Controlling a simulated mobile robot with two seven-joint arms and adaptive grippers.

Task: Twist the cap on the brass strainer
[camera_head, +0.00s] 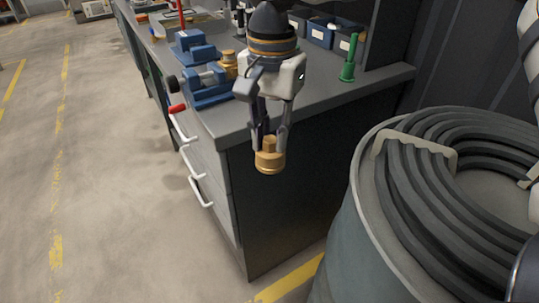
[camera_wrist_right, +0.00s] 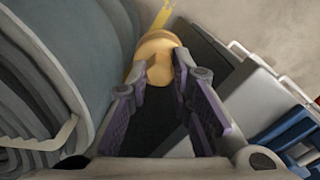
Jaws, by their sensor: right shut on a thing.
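My right gripper (camera_head: 270,142) is shut on a brass cap (camera_head: 269,160) and holds it in the air just in front of the workbench's near end. The cap also shows between the fingertips in the right wrist view (camera_wrist_right: 158,58). A brass piece (camera_head: 229,62), which looks like the brass strainer, sits at the blue vise (camera_head: 205,83) on the bench. It is behind and left of my right gripper, and partly hidden by it. The cap is apart from this piece. My left gripper is not in view.
The grey workbench (camera_head: 305,94) has white drawer handles on its left side. A green tool (camera_head: 348,62) and blue bins (camera_head: 320,32) stand at its right. A large drum (camera_head: 345,235) with coiled black hose (camera_head: 420,190) stands at right. The floor at left is clear.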

